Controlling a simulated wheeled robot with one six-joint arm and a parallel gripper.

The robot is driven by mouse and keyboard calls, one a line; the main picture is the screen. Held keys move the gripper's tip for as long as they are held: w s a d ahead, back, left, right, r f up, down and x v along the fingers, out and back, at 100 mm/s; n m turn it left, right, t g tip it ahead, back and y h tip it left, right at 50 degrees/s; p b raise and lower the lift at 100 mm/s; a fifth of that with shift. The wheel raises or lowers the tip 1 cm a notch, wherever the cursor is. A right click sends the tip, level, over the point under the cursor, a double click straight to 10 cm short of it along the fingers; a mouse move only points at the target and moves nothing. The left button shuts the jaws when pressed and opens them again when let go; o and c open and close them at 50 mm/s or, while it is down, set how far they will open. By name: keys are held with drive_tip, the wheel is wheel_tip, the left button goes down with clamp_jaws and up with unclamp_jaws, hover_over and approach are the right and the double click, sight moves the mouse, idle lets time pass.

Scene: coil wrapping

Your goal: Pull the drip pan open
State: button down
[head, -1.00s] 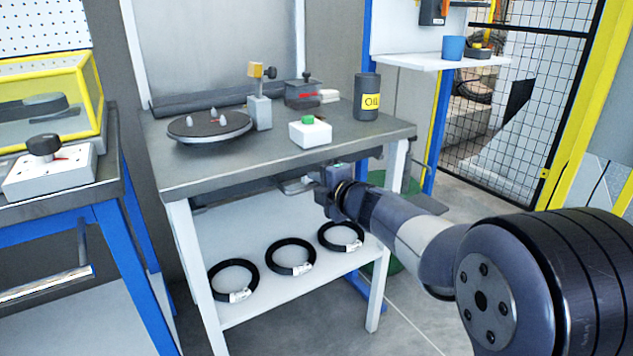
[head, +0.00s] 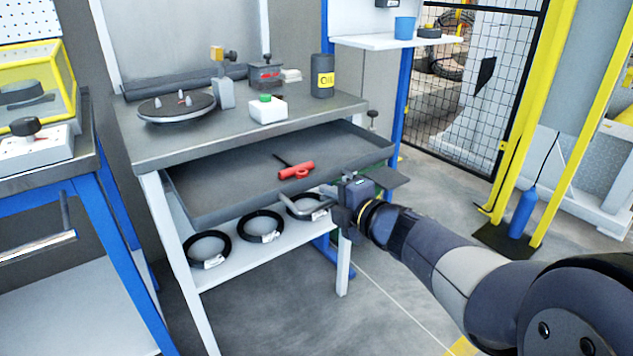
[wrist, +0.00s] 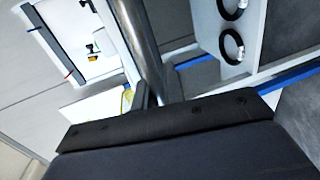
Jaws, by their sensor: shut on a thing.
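The drip pan (head: 225,200) is a dark grey shallow tray. It stands pulled out from under the bench top, with its inside open to view. A red tool with a dark shaft (head: 295,171) lies in it. My gripper (head: 334,205) is at the pan's front edge, shut on the grey bar handle (head: 317,212). The handle also shows as a metal bar in the wrist view (wrist: 137,42). My gripper hides part of the handle, and the fingertips are small in the head view.
The bench top (head: 205,142) carries a round turntable (head: 176,107), a white box with a green button (head: 267,108) and an oil can (head: 322,78). Several black coils lie on the shelf (head: 228,270) below the pan. The floor in front is clear.

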drive_tip(key=shift+f+v, duration=0.1)
drive_tip(key=shift+v, duration=0.5)
drive_tip(key=shift+f+v, duration=0.15)
drive_tip(key=shift+v, duration=0.5)
drive_tip(key=c, duration=1.5)
unclamp_jaws()
drive_tip(key=p+v, duration=0.4)
drive_tip(key=v, duration=0.6)
drive_tip(key=shift+s+d, duration=0.2)
drive_tip(key=shift+s, duration=0.15)
